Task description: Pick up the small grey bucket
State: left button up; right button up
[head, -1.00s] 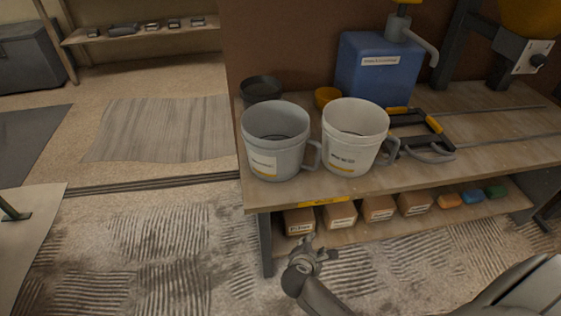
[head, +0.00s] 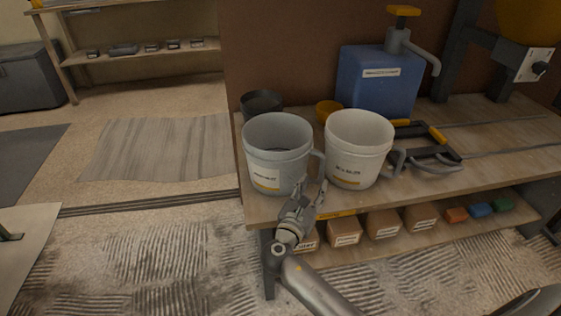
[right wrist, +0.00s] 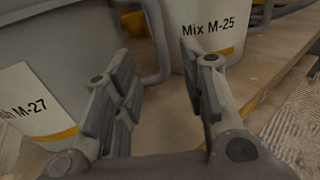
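The grey bucket (head: 272,165) stands upright at the front left of the workbench. Its handle (head: 319,165) is on its right side. In the right wrist view the bucket (right wrist: 60,55) is at left with a label ending in M-27, and its handle (right wrist: 158,45) shows beyond the gap between the fingers. My right gripper (head: 310,193) is at the bench's front edge, close to the handle. It is open and empty, its fingers (right wrist: 158,85) apart and short of the handle. My left gripper is not in view.
A cream bucket (head: 357,140) labelled Mix M-25 stands close on the right. A dark pot (head: 262,102), yellow cup (head: 328,108) and blue tank (head: 380,95) are behind. A black-and-yellow frame tool (head: 428,150) lies right. Boxes (head: 383,225) sit on the lower shelf.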

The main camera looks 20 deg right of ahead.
aim_at(320, 173)
jog(key=x, duration=0.3)
jog(key=shift+w+d, duration=0.1)
jog(key=shift+d, duration=0.05)
jog(key=b+x, duration=0.1)
jog(key=x, duration=0.3)
jog(key=shift+w+d+f, duration=0.1)
jog(key=shift+d, duration=0.05)
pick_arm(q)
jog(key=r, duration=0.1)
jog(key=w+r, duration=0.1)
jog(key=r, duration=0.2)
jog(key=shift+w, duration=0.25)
pick_arm(e)
grip_shut()
